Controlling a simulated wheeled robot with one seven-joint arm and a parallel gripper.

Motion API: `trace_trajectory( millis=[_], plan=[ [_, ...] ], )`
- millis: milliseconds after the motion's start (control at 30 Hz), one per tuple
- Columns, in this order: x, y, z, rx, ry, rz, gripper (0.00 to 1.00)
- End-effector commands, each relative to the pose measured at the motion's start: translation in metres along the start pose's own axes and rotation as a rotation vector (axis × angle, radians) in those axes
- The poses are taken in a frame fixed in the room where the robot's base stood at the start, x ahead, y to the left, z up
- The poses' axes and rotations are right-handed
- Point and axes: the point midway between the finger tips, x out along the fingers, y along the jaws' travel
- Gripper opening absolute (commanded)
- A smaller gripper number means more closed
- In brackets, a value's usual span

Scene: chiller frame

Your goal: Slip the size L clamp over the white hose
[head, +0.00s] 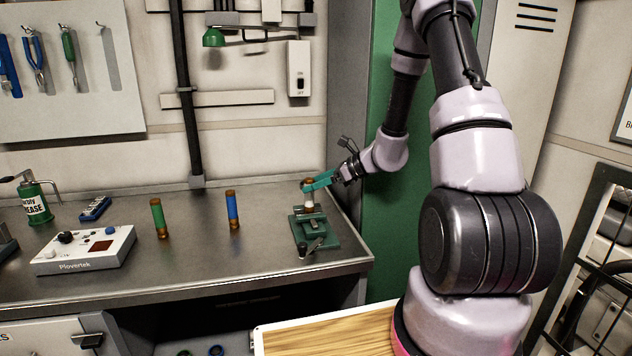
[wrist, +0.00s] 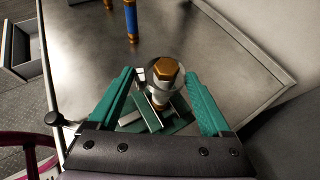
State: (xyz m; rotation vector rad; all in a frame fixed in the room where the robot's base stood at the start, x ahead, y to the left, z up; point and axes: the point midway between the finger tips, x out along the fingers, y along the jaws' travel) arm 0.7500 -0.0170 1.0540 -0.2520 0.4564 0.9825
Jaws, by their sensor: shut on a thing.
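The white hose (head: 308,197) stands upright in a green vise (head: 328,243) at the bench's right end. In the wrist view its brass hex end (wrist: 167,70) points up at the camera, with the white part (wrist: 158,97) partly hidden below it. My gripper (head: 316,182) is at the hose's top. In the wrist view my gripper's teal fingers (wrist: 160,73) stand on either side of a thin grey metal ring, the clamp (wrist: 181,83), and hold it. The ring appears around the hex end; its exact height on the hose is unclear. Its size marking cannot be read.
A blue hose (head: 232,208) and a green hose (head: 158,218) stand upright on the bench (head: 200,265) to the left. A white Plovertek box (head: 85,250), a blue item (head: 95,208) and a grease can (head: 34,205) are farther left. The bench between blue hose and vise is clear.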

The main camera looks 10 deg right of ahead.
Motion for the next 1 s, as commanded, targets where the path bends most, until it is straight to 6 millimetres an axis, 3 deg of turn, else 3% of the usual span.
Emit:
trace_trajectory(
  millis=[200, 233, 267, 633, 1000],
  plan=[
    [0.000, 0.000, 0.000, 0.000, 0.000, 0.000, 0.30],
    [0.000, 0.000, 0.000, 0.000, 0.000, 0.000, 0.90],
    [0.000, 0.000, 0.000, 0.000, 0.000, 0.000, 1.00],
    [-0.010, -0.001, 0.001, -0.001, -0.001, -0.002, 1.00],
    [-0.081, -0.001, 0.000, -0.001, 0.001, -0.004, 1.00]
  ],
)
